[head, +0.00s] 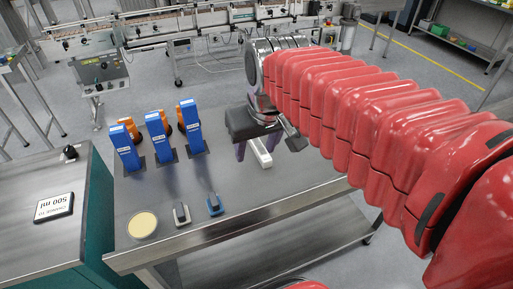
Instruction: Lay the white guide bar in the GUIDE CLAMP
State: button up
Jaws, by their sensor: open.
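The white guide bar (259,151) lies on the steel table, near the middle of its length, with its near end showing. Its far end is hidden under my gripper. My gripper (268,146) is open above the bar, pointing down, with a finger on either side of it. I cannot tell how close the fingers are to the bar or the table. I cannot make out the GUIDE CLAMP in this view.
Several blue blocks (159,138) stand on the table's left. A sign (54,207) lies on the left bench. A conveyor line (180,32) runs behind.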

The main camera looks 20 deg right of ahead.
jog(key=w+d+f+g, duration=0.1)
jog(key=w+d, duration=0.1)
jog(key=w, duration=0.5)
jog(key=w+d+g, duration=0.1)
jog(key=w+d, duration=0.2)
jog(key=w, duration=0.4)
jog(key=g, duration=0.2)
send_over(258, 144)
notch_tip(258, 144, down, 7)
jog(key=shift+w+f, duration=0.15)
jog(key=shift+w, duration=0.05)
jog(key=shift+d, duration=0.1)
jog(key=shift+f, duration=4.3)
jog(key=shift+s+f, duration=0.1)
jog(key=shift+f, duration=2.5)
grip_shut()
